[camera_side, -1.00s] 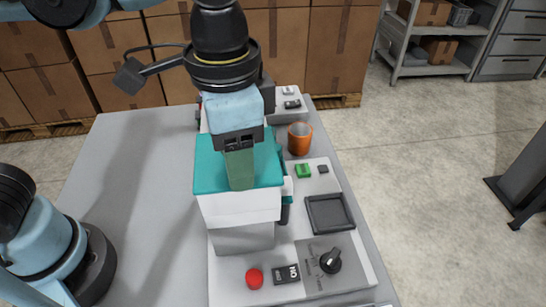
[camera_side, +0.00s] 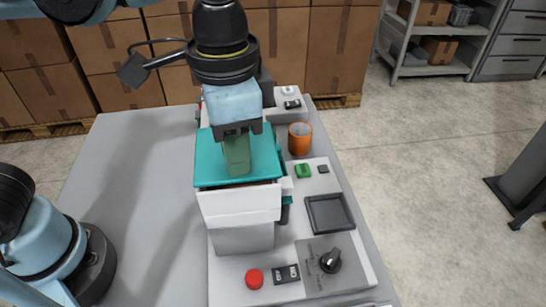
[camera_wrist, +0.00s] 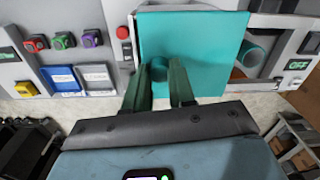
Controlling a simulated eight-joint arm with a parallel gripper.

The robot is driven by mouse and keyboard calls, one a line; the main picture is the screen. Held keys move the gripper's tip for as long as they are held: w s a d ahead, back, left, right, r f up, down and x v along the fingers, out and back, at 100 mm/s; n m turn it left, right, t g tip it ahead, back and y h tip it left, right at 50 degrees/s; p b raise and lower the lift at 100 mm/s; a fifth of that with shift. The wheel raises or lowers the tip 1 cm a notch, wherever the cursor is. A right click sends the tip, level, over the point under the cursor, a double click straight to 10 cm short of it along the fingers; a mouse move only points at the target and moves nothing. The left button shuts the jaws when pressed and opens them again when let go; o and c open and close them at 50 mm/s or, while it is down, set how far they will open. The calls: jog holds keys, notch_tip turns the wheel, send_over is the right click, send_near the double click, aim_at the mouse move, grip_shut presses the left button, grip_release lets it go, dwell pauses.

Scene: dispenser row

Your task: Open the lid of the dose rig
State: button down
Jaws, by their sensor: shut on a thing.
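The dose rig (camera_side: 243,240) is a white box on the table, with a flat teal lid (camera_side: 210,165) on top. The lid also fills the upper middle of the wrist view (camera_wrist: 200,35). My gripper (camera_side: 237,165) points down over the lid in the side view. In the wrist view its two green fingers (camera_wrist: 160,85) stand either side of a small round teal knob (camera_wrist: 155,72) and are shut on it. The knob is hidden behind the fingers in the side view.
An orange cup (camera_side: 300,138), a green button (camera_side: 303,170), a dark tray (camera_side: 329,213), a black dial (camera_side: 331,260), a switch (camera_side: 286,274) and a red button (camera_side: 254,279) lie around the rig. The table's left side (camera_side: 125,180) is clear.

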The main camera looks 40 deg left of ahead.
jog(key=w+a, duration=0.6)
jog(key=shift+w, duration=0.15)
jog(key=c, duration=0.9)
grip_release()
notch_tip(320, 180, up, 12)
jog(key=shift+r, duration=0.1)
